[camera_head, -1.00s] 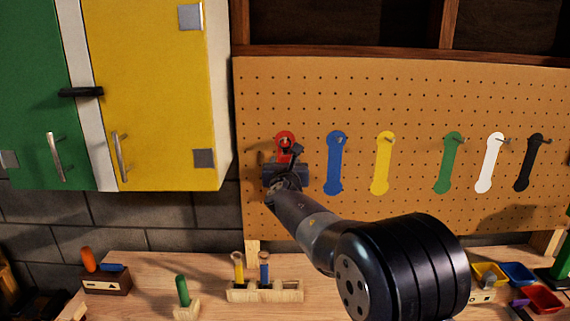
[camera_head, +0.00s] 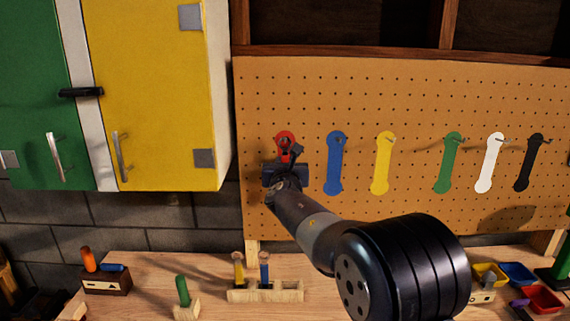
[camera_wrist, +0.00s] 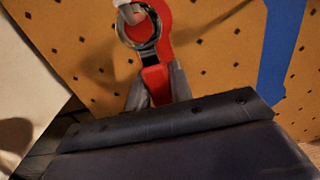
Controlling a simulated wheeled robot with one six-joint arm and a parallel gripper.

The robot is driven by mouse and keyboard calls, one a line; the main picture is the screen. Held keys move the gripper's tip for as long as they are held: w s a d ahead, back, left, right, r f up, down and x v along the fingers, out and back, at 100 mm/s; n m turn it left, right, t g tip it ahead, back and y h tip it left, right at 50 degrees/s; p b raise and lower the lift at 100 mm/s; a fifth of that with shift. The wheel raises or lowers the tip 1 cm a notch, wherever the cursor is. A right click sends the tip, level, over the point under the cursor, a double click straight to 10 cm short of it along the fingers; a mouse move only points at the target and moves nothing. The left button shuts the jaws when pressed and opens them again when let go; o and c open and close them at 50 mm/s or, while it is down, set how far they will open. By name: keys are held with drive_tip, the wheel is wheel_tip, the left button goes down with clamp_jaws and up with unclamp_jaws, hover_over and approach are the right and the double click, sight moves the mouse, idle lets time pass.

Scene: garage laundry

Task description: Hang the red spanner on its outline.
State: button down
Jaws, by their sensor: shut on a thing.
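The red spanner (camera_wrist: 155,80) has a red handle and a dark metallic ring end. My gripper (camera_wrist: 158,92) is shut on its handle, with the ring end up, close against the pegboard. The red outline (camera_wrist: 166,22) shows behind and beside the ring in the wrist view; its top shows above my gripper (camera_head: 287,160) in the head view (camera_head: 284,134). A pale peg (camera_wrist: 124,6) overlaps the upper part of the ring; I cannot tell whether it passes through. My gripper hides the lower outline.
The pegboard (camera_head: 400,100) carries blue (camera_head: 336,165), yellow (camera_head: 382,165), green, white and black outlines to the right. A yellow cabinet (camera_head: 150,90) stands close on the left. The workbench (camera_head: 215,270) below holds wooden racks, tools and coloured bins.

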drive_tip(key=c, duration=1.2)
unclamp_jaws()
drive_tip(key=shift+o, duration=0.2)
drive_tip(key=shift+s, duration=0.1)
drive_tip(key=s+b, duration=0.3)
drive_tip(key=s, duration=0.7)
drive_tip(key=shift+s, duration=0.35)
drive_tip(key=w+p, duration=0.3)
drive_tip(key=w, duration=0.8)
drive_tip(key=shift+s+f, duration=0.15)
drive_tip(key=shift+s, duration=0.1)
drive_tip(key=shift+s+b, duration=0.5)
drive_tip(key=shift+s, duration=0.4)
